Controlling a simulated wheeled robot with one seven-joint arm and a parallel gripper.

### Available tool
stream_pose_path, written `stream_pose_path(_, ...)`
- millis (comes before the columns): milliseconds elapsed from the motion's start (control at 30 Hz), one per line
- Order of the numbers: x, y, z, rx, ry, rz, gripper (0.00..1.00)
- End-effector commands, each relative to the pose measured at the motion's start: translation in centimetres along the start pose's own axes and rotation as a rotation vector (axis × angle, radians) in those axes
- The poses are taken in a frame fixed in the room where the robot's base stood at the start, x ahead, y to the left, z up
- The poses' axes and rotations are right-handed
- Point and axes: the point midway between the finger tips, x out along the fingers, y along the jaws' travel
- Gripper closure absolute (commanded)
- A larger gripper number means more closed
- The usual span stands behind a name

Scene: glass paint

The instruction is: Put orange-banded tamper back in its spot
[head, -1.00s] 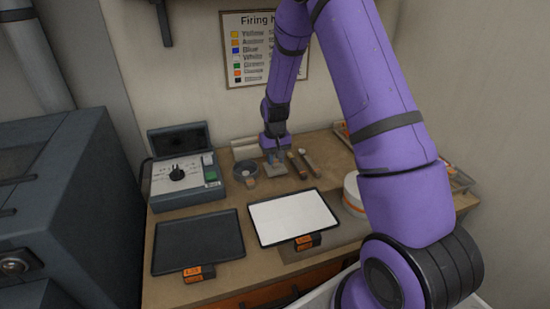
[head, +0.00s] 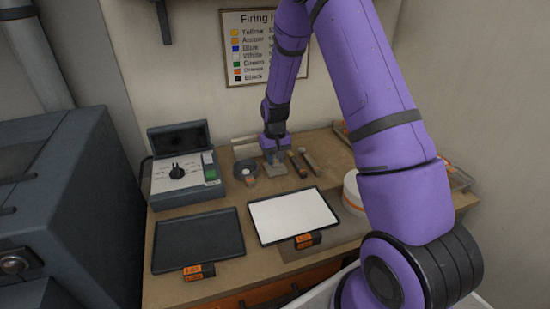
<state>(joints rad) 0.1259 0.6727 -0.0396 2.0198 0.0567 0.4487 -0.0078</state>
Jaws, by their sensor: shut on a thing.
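My gripper (head: 275,157) points down over the back of the workbench. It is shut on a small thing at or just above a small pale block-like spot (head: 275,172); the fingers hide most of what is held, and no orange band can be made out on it. Two slim tools (head: 297,164) lie or stand just right of my gripper. A small round dish (head: 246,170) with a light, orange-tinted piece at it is just left of my gripper.
A grey control box (head: 184,173) with an open lid stands at the left. A black tray (head: 198,241) and a white-topped tray (head: 293,216) lie in front. A white round container with an orange band (head: 354,194) is at the right, partly behind my arm.

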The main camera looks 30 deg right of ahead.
Motion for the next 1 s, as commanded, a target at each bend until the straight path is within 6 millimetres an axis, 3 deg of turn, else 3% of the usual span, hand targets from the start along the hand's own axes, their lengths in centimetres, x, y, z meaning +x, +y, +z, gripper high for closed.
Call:
stream_pose_path(567, 0.51, 0.00, -0.01, 0.000, 0.000, 0.000, 0.94)
stream_pose_path(600, 0.50, 0.00, -0.02, 0.000, 0.001, 0.000, 0.68)
stream_pose_path(700, 0.49, 0.00, -0.02, 0.000, 0.000, 0.000, 0.45)
stream_pose_path(1000, 0.37, 0.00, -0.01, 0.000, 0.000, 0.000, 0.45)
